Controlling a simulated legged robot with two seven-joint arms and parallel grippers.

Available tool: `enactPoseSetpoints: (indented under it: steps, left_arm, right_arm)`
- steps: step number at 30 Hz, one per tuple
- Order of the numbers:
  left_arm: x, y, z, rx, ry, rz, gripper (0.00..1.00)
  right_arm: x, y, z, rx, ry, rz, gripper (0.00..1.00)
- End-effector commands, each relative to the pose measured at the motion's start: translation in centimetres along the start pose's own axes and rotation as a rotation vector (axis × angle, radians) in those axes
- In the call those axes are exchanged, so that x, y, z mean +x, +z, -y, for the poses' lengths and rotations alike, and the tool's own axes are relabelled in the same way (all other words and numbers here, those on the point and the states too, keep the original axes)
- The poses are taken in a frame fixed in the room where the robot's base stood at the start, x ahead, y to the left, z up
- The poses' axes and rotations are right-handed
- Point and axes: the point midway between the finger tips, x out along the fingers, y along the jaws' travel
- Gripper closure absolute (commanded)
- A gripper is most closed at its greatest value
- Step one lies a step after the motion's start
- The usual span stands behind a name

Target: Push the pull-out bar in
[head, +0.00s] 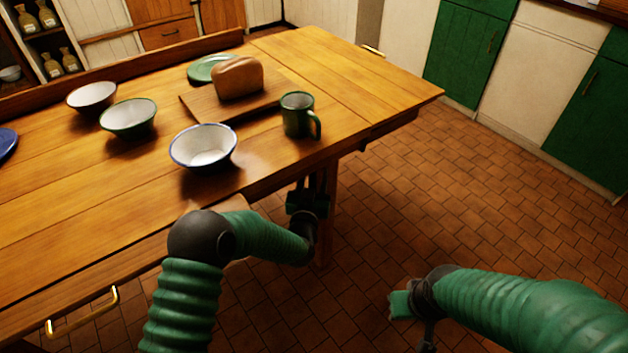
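The wooden table (60,215) fills the left and middle of the head view. Its end section (345,60), beyond a seam, reaches out to the right. I cannot clearly make out the pull-out bar; the space under this end is dark and partly hidden by the tabletop. My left gripper (307,190) is at the table's near edge, low and in shadow beside a table leg (326,230). Its fingers are too dark to tell open from shut. My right gripper (412,318) is over the floor, apart from the table. Its finger opening is unclear.
A brass handle (85,315) sticks out lower left. Tiled floor (480,190) at right is clear.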

Motion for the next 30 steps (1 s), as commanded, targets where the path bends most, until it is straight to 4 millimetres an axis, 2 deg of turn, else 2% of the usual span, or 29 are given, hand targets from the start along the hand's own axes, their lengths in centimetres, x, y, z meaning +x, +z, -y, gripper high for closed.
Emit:
enactPoseSetpoints:
  steps: [6,16,30]
  left_arm:
    - [0.03,-0.01,-0.02,0.000,0.000,0.001,0.57]
    - [0.01,0.01,-0.03,0.000,0.000,0.001,1.00]
    - [-0.02,0.04,-0.06,-0.001,0.001,0.001,1.00]
  right_arm:
    - [-0.04,-0.02,0.00,0.000,0.000,0.000,0.83]
    - [-0.04,-0.02,0.00,0.000,0.000,0.000,0.83]
    - [-0.03,-0.01,0.00,0.000,0.000,0.000,0.83]
